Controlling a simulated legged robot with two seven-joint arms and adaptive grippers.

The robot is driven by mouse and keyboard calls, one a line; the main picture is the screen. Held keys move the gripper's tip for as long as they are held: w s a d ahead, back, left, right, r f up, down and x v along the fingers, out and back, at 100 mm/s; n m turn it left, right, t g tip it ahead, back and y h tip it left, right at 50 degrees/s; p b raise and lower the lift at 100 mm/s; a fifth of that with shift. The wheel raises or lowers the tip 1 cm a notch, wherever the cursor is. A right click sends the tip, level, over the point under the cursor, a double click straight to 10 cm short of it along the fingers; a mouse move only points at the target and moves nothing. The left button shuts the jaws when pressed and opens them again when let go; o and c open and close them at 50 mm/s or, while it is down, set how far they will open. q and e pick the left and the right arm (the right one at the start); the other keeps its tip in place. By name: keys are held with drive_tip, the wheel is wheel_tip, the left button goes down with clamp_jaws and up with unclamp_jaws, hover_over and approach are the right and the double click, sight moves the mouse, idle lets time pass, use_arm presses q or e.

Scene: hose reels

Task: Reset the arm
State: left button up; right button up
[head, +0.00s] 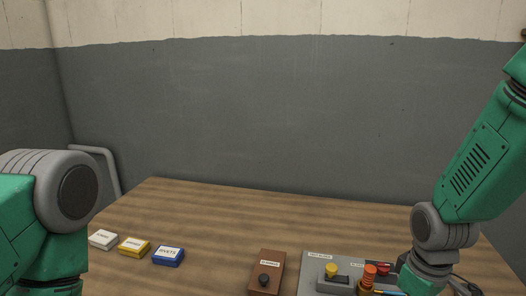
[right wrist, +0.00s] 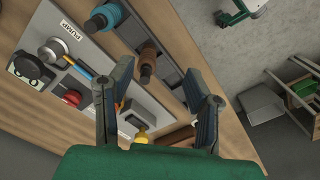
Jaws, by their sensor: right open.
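My right arm (head: 455,190) reaches down over the right end of the table in the head view. In the right wrist view my right gripper (right wrist: 160,80) is open, its two dark fingers apart with nothing held between them. A brown ribbed cylinder (right wrist: 148,60) shows beyond the gap between the fingers. My left arm (head: 60,200) shows bent at the left of the head view; its gripper is out of view.
On the wooden table (head: 220,215) lie a white box (head: 103,240), a yellow box (head: 134,247) and a blue box (head: 168,256). A brown box with a black knob (head: 266,275) stands left of the panel. A teal cylinder (right wrist: 105,15) is near the brown one. The table's back middle is clear.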

drive_tip(key=shift+m, duration=0.4)
drive_tip(key=f, duration=0.1)
drive_tip(key=s+f, duration=0.1)
drive_tip(key=f, duration=0.1)
drive_tip(key=s+f, duration=0.1)
drive_tip(key=f, duration=0.1)
drive_tip(key=shift+s+d, duration=0.1)
drive_tip(key=shift+s, duration=0.1)
drive_tip(key=s+d+f+m, duration=0.1)
drive_tip(key=s+f+m, duration=0.2)
drive_tip(key=s+f, duration=0.65)
drive_tip(key=s+d+f+m, duration=0.15)
drive_tip(key=s+f, duration=0.45)
drive_tip(key=s, duration=0.7)
drive_tip(key=w+a+f+b, duration=0.2)
drive_tip(key=w+f+b, duration=0.1)
drive_tip(key=f+b, duration=0.8)
drive_tip(key=shift+w+f+t+b, duration=0.25)
drive_tip(key=shift+w+t+b, duration=0.1)
drive_tip(key=shift+b, duration=0.3)
drive_tip(key=shift+n, duration=0.25)
drive_tip(key=shift+w, duration=0.1)
